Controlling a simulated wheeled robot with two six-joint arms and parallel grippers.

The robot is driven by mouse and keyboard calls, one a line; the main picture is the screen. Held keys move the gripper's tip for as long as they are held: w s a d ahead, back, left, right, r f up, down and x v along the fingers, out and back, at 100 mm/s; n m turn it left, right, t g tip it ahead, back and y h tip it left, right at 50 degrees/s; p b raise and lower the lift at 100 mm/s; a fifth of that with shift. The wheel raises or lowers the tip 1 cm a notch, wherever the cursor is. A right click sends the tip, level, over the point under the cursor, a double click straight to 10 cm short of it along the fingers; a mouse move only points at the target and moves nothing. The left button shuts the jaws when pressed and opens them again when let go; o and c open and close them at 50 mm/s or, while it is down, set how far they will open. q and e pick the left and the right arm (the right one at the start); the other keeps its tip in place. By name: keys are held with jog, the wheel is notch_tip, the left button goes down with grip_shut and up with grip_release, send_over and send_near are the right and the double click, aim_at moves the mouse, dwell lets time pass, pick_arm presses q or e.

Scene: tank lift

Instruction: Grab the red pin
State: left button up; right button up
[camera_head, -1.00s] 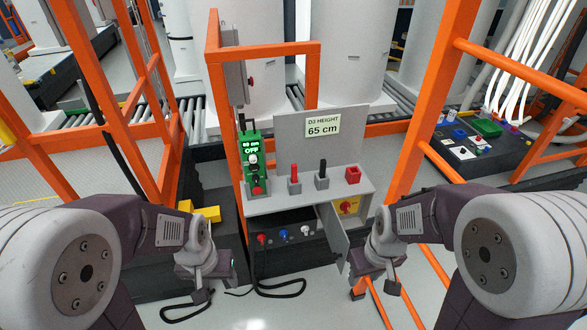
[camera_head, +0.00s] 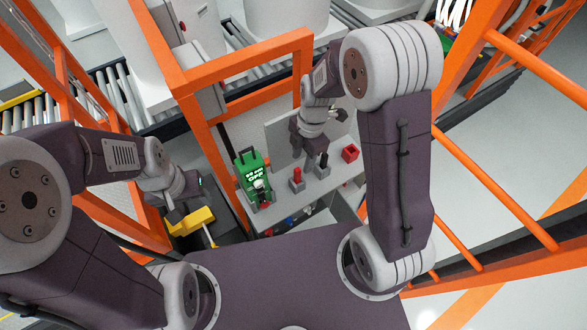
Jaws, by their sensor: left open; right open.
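The red pin (camera_head: 297,174) stands upright in a small grey block on the grey shelf. A black pin (camera_head: 322,159) stands in a similar block just right of it, and a red open box (camera_head: 350,153) sits further right. My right gripper (camera_head: 304,142) is open over the back of the shelf, behind the red and black pins in the picture. It appears apart from the red pin, and its fingertips are hard to make out. My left gripper (camera_head: 176,212) is open and empty at the left, close to a yellow object (camera_head: 192,221).
A green control box (camera_head: 251,178) stands at the shelf's left end. An orange frame (camera_head: 245,60) rises beside and over the shelf. Orange railings (camera_head: 490,190) stand at the right. My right forearm covers part of the area right of the shelf.

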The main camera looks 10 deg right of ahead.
aim_at(297, 176)
jog(key=f, duration=0.1)
jog(key=a+f, duration=0.1)
jog(key=f, duration=0.1)
jog(key=shift+w+f+p, duration=0.1)
jog(key=shift+f+p, duration=0.1)
jog(key=shift+p, duration=0.1)
jog(key=f, duration=0.2)
jog(key=s+f+p, duration=0.1)
jog(key=f, duration=0.1)
jog(key=shift+a, duration=0.4)
jog(key=shift+s+f, duration=0.1)
jog(key=shift+f, duration=0.3)
jog(key=shift+w+a, duration=0.1)
jog(key=shift+w, duration=0.1)
jog(key=shift+c, duration=1)
jog(key=c, duration=0.5)
grip_shut()
pick_arm(q)
jog(key=shift+a+r, duration=0.1)
jog(key=shift+r, duration=0.8)
pick_arm(e)
jog(key=shift+s, duration=0.1)
